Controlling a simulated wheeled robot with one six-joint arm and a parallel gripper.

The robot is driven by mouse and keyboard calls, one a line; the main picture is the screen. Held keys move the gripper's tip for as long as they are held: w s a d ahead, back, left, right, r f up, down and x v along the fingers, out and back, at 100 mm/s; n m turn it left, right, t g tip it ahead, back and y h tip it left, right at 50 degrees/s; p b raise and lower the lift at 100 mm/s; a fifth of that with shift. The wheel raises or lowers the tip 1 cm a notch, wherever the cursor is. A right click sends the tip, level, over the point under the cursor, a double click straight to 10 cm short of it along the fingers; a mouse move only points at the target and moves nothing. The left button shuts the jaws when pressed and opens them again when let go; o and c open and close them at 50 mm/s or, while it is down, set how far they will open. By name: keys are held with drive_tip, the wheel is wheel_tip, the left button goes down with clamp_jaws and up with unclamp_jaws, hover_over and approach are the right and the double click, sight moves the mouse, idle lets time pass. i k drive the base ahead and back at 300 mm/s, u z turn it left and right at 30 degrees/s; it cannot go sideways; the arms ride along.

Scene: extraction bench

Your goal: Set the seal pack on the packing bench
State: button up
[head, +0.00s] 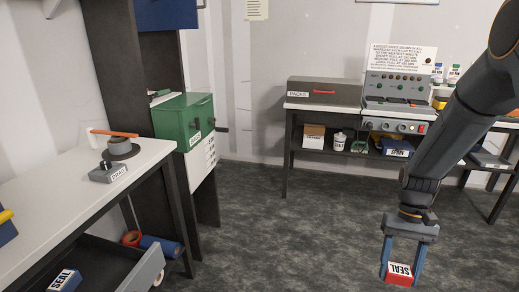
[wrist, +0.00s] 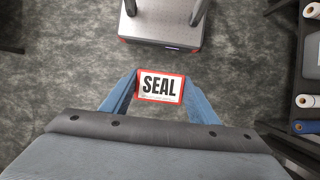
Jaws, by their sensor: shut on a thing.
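The seal pack (head: 399,272) is a small red box with a white label reading SEAL. My gripper (head: 402,268) is shut on it and holds it over the open floor, pointing down. In the wrist view the seal pack (wrist: 160,86) sits between the two blue fingers, label facing the camera. No bench in view is plainly marked as the packing bench. A white-topped bench (head: 60,185) stands at the left, and another bench (head: 300,103) stands at the back right.
The left bench carries a grey block (head: 108,172) and a dark round stand (head: 122,150). An open drawer (head: 105,270) juts out below it. A green box (head: 184,120) stands behind. The back bench holds a PACKS box (head: 325,92) and a control panel (head: 397,88). The floor between is clear.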

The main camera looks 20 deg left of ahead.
sight(71, 185)
drive_tip(key=i, duration=1.95)
drive_tip(key=u, duration=3.5)
